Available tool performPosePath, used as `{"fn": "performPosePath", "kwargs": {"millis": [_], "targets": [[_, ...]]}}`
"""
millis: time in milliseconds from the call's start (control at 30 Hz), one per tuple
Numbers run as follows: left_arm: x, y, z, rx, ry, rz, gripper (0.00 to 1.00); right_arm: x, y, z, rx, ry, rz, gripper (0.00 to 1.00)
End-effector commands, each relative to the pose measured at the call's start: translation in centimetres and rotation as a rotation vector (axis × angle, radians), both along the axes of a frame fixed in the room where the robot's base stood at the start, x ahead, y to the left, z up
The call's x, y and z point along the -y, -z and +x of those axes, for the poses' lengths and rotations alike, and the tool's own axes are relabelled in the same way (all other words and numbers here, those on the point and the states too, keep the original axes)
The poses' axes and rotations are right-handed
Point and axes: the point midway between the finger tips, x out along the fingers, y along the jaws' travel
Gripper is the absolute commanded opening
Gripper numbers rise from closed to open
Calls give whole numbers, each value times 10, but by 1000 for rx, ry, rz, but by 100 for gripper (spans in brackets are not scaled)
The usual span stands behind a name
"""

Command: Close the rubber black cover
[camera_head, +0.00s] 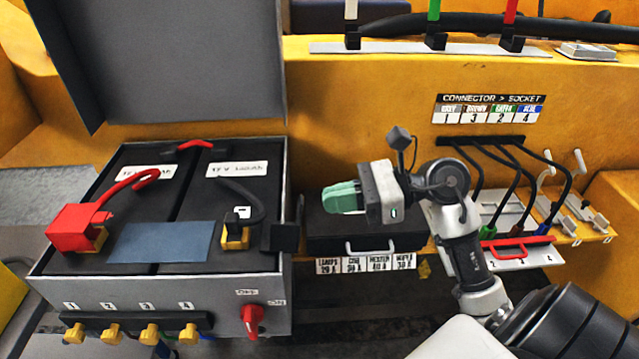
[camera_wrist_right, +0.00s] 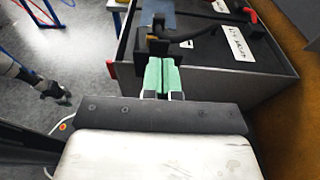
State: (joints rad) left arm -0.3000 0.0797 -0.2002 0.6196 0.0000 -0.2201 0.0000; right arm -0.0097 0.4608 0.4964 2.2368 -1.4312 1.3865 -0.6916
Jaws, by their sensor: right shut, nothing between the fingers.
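The black rubber cover (camera_head: 280,238) stands off the right side of the yellow terminal clamp (camera_head: 235,237) on the battery box, at the box's right edge. The clamp's top is exposed, with a thick black cable (camera_head: 243,192) running to it. My right gripper (camera_head: 345,197) is shut and empty, its green fingers pointing left, above and right of the cover. In the right wrist view the shut green fingertips (camera_wrist_right: 161,72) appear just in front of the black cover (camera_wrist_right: 152,44); I cannot tell whether they touch. At the left of that view an arm, apparently my left (camera_wrist_right: 40,82), shows small.
A red cover (camera_head: 78,228) sits at the left terminal. The raised grey lid (camera_head: 160,55) stands behind the box. A red switch (camera_head: 253,318) is on its front. A black drawer case (camera_head: 365,232) lies below my right gripper, with sockets and cables further right.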

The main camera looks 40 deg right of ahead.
Motion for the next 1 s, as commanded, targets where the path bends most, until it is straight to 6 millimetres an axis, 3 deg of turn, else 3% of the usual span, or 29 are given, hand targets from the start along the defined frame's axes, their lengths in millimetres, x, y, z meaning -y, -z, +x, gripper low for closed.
{"fn": "performPosePath", "kwargs": {"millis": [33, 233, 733, 1000], "targets": [[0, -10, 0, 0, 0, 0, 55, -7, -7, 4, 3, -1, 3, 0], [0, -17, 0, 0, 0, 0, 55, -22, -6, 13, 1, 0, 2, 0], [0, -18, 0, 0, 0, 0, 55, -24, -6, 15, -2, 1, -6, 0], [0, -31, 0, 0, 0, 0, 55, -30, -18, 19, -47, -2, -87, 0]]}}
